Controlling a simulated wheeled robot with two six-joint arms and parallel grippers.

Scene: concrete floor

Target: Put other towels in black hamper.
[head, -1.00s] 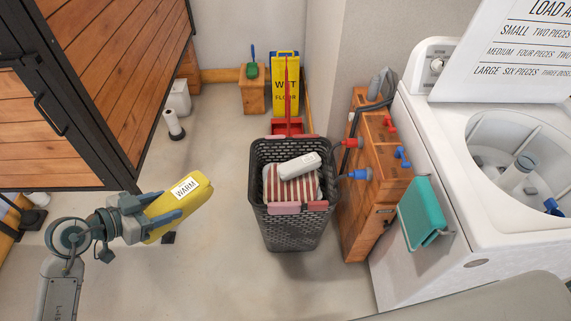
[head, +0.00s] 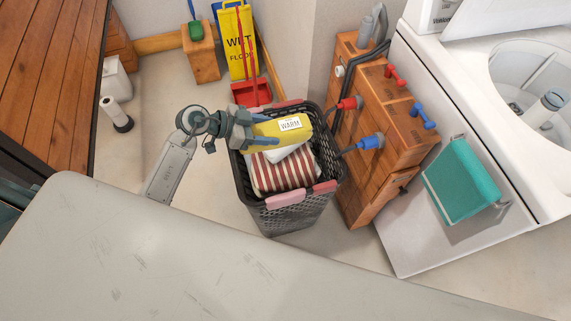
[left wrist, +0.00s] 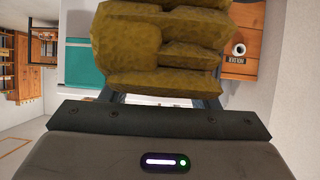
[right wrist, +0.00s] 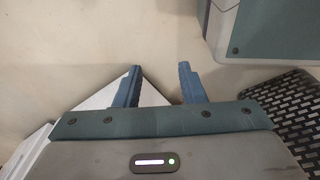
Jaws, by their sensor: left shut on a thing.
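A folded yellow towel with a "WARM" label (head: 290,124) is held by my left gripper (head: 264,130), which is shut on it. The towel is above the black hamper (head: 245,190); it also fills the top of the left wrist view (left wrist: 160,50). Inside the hamper lie a red-and-white striped towel (head: 285,175) and a white folded towel (head: 290,155), partly hidden under the yellow one. A teal towel (head: 460,182) hangs on a bar on the washer's front. My right gripper (right wrist: 158,85) is open and empty in the right wrist view.
A wooden cabinet with red and blue taps (head: 380,150) stands close to the hamper's right. The open white washer (head: 440,235) is beyond it. A yellow wet-floor sign (head: 233,45) and red dustpan (head: 250,93) stand behind. Clear floor lies left of the hamper.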

